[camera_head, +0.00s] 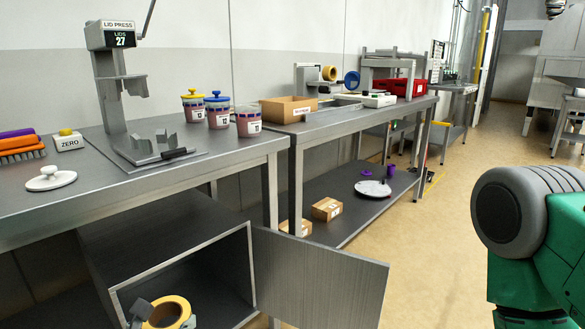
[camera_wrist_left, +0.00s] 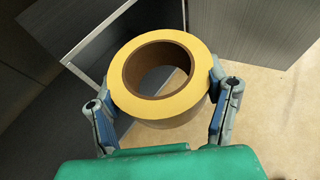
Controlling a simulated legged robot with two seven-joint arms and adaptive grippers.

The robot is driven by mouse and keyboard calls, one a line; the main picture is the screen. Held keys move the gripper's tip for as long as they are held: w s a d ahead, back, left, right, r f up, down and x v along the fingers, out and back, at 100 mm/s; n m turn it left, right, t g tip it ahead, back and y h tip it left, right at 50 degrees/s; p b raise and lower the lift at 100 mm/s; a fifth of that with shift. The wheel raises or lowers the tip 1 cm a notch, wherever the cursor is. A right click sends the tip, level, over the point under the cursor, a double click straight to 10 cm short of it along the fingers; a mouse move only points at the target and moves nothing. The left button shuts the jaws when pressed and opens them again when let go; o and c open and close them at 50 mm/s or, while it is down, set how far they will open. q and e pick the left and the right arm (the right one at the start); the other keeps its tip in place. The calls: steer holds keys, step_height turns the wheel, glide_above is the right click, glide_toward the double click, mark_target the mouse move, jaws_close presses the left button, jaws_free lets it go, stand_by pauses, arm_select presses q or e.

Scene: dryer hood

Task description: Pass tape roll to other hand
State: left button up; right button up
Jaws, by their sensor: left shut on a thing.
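The yellow tape roll (camera_wrist_left: 196,88) with a brown core sits between the two fingers of my left gripper (camera_wrist_left: 160,112), which is shut on its outer sides. In the head view the tape roll (camera_head: 168,312) shows at the bottom, in front of the open cabinet's mouth, with my left gripper (camera_head: 165,318) around it. The lower part of the roll and most of the gripper are cut off by the picture's edge there. My right gripper is not in view; a green and grey link of my own arm fills the right edge.
The cabinet door (camera_head: 318,280) stands open to the right of the roll. A second bench (camera_head: 350,118) stands behind. Floor to the right is clear.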

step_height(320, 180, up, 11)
steer(key=p, duration=0.9)
steer(key=shift+p, duration=0.4)
